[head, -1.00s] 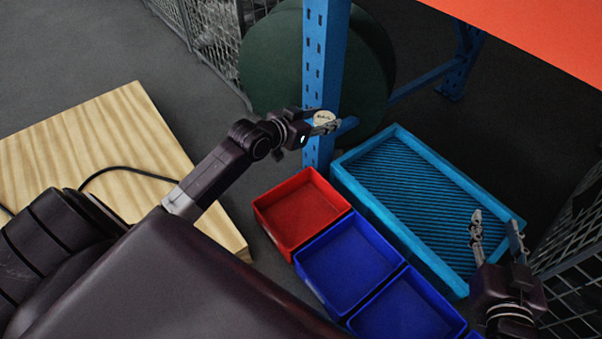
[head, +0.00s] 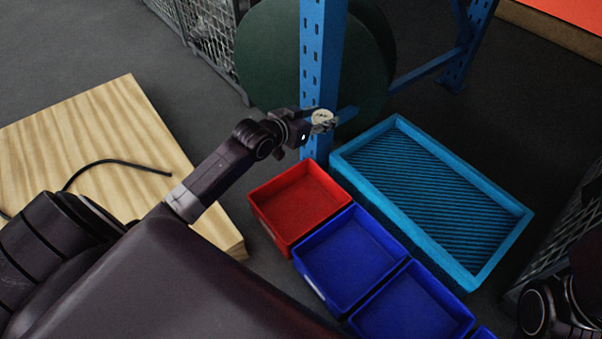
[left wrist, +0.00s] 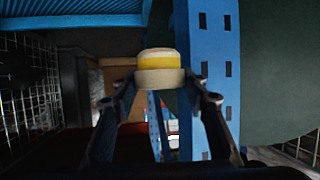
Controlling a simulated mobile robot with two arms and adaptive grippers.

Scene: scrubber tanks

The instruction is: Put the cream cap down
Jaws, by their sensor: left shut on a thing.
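The cream cap (head: 322,116) is held between the fingertips of my left gripper (head: 325,121), up in the air in front of the blue upright post. In the left wrist view the cap (left wrist: 160,78) shows as a short round piece with a yellow band, between the two fingers of the left gripper (left wrist: 160,92). No surface touches it from below in that view. Part of my right arm shows at the lower right corner of the head view, but its gripper fingers do not show.
A red bin (head: 268,212) and blue bins (head: 335,304) stand in a row below the left gripper. A light-blue ribbed tray (head: 508,252) lies to their right. The blue post (head: 322,60) rises just behind the gripper. A wooden board (head: 90,130) lies at left.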

